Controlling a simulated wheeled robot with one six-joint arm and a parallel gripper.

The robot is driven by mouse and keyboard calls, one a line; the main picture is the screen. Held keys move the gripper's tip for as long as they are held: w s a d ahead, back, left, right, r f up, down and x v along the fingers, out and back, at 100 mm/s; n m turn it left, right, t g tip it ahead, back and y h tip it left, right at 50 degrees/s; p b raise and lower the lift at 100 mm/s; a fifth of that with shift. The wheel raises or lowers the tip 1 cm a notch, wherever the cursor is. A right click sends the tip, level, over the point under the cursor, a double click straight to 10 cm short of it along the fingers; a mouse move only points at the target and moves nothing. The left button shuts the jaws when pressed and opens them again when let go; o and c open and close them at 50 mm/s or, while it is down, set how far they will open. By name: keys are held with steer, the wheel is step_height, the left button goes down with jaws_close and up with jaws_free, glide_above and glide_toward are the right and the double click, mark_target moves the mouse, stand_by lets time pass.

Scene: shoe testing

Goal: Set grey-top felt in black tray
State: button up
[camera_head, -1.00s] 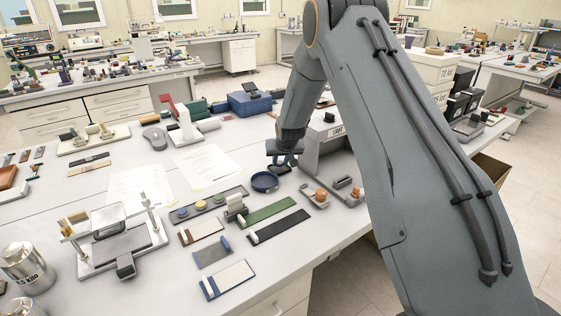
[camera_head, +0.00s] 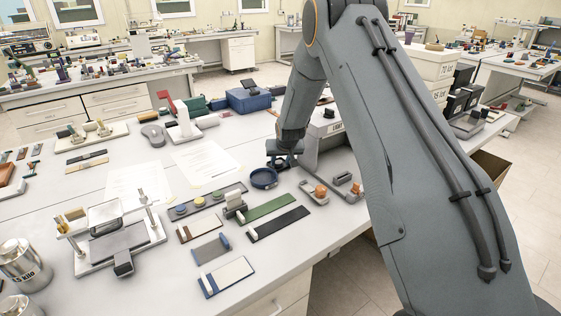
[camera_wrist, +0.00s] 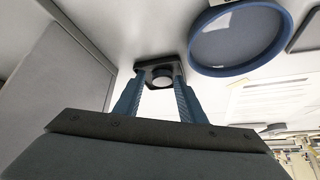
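A small round piece with a pale grey top (camera_wrist: 162,73), seemingly the grey-top felt, shows in the wrist view on or in a small dark square piece (camera_wrist: 148,64), perhaps the black tray. My gripper (camera_wrist: 160,80) reaches down over it, one blue finger on each side, with a narrow gap seeming to show beside the round piece. In the head view my gripper (camera_head: 281,162) is low at the table behind the round blue dish (camera_head: 264,178), and hides most of the dark piece. A long dark tray (camera_head: 232,190) holds several round coloured-top pieces.
The blue dish (camera_wrist: 240,38) is close by at upper right in the wrist view. A grey stand (camera_head: 325,150) rises just right of my gripper. Green (camera_head: 268,208) and black (camera_head: 278,225) strips lie in front. Paper sheets (camera_head: 205,162) lie left on clear table.

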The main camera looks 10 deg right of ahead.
steer(key=shift+a+r, duration=0.1)
steer(key=shift+a, duration=0.1)
steer(key=shift+s+r, duration=0.2)
steer(key=shift+r, duration=0.15)
steer(key=b+v, duration=0.2)
steer(key=v, duration=0.5)
steer(key=shift+d+b, duration=0.2)
steer(key=shift+b, duration=0.1)
steer(key=shift+f, duration=0.1)
steer(key=s+g+b, duration=0.4)
steer(key=s+g, duration=0.1)
steer(key=s, duration=3.3)
steer(key=shift+s+f+n+g+b, duration=0.3)
steer(key=shift+f, duration=0.15)
